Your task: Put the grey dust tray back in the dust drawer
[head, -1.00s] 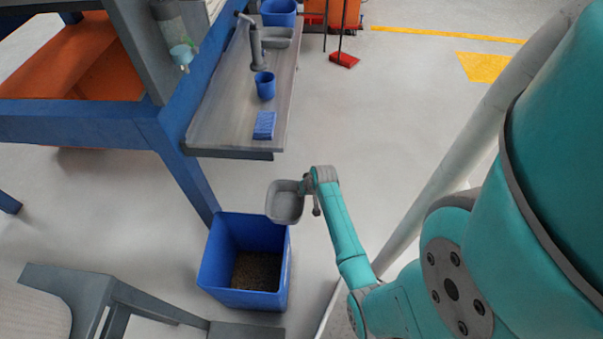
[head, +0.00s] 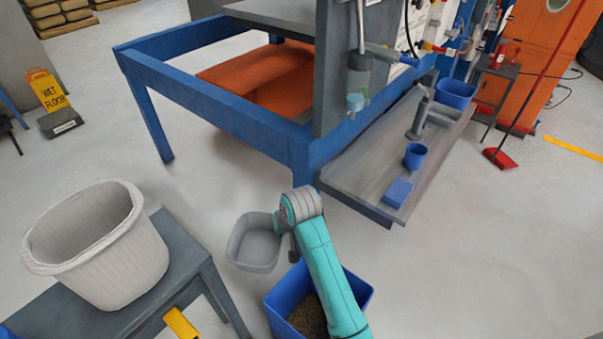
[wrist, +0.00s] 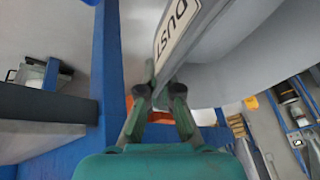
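The grey dust tray (head: 254,242) hangs in the air in my gripper, left of and above the blue bin in the head view. My gripper (head: 279,224) is shut on one edge of the tray. In the wrist view the fingers (wrist: 159,92) sit on either side of the tray wall, and the tray (wrist: 225,75) fills the upper right with its "DUST" label showing. The tray looks empty in the head view. I cannot make out the dust drawer in either view.
A blue bin (head: 292,289) with dark grains stands under my arm. A woven white basket (head: 95,245) sits on a grey bench (head: 190,262) at left. A blue frame (head: 215,105) and a side shelf (head: 345,178) stand behind. Floor between bench and frame is clear.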

